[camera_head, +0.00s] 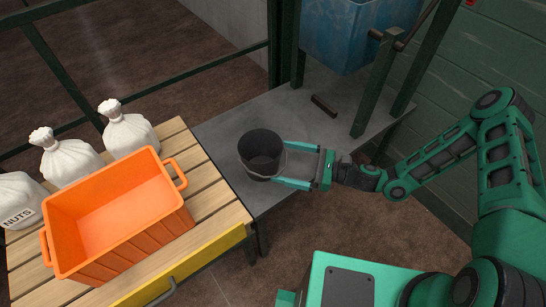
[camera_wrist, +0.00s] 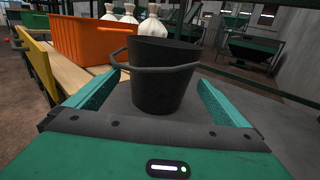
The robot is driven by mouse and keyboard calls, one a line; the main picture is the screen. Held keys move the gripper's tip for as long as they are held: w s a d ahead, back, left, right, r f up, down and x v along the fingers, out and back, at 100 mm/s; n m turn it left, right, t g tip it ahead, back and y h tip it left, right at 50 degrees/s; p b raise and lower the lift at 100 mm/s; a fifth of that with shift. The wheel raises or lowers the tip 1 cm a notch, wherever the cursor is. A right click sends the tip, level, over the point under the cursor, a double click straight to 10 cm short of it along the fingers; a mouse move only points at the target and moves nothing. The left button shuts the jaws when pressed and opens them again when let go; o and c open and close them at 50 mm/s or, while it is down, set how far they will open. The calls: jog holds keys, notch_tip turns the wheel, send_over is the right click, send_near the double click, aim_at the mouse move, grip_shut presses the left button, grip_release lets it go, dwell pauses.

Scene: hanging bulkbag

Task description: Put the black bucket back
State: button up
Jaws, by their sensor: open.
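The black bucket (camera_head: 262,155) stands upright on the grey metal table in the head view. Its wire handle hangs down on the side facing my gripper. My gripper (camera_head: 280,166) comes in from the right, level with the bucket, with its teal fingers open and reaching towards both sides of it. In the wrist view the bucket (camera_wrist: 155,80) stands between the two open fingers (camera_wrist: 148,100), with its handle across the near side. I cannot tell whether either finger touches the bucket.
The grey table (camera_head: 222,132) has free room behind the bucket, and a small dark bar (camera_head: 324,106) lies there. A blue container (camera_head: 350,35) hangs above, between green posts. On the left, a slatted wooden table (camera_head: 219,197) holds an orange crate (camera_head: 72,242) and white sacks (camera_head: 128,130).

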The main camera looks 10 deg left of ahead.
jog(key=shift+d, duration=1.4)
jog(key=s+d+r+n+g+h, duration=0.1)
jog(key=d+r+n+h, duration=0.3)
jog(key=d, duration=0.6)
jog(key=s+d+r+n+g+h, duration=0.15)
jog(key=d+n+h, duration=0.3)
jog(key=d, duration=0.55)
jog(key=s+d+r+n+h, duration=0.1)
jog(key=d+r+n+h, duration=0.35)
jog(key=d, duration=0.65)
jog(key=s+d+r+m+t+h, duration=0.1)
jog(key=s+d+r+h, duration=0.3)
jog(key=s+d+r, duration=1.1)
jog(key=s+r+t, duration=0.1)
jog(key=s+r, duration=0.2)
jog(key=shift+h, duration=0.4)
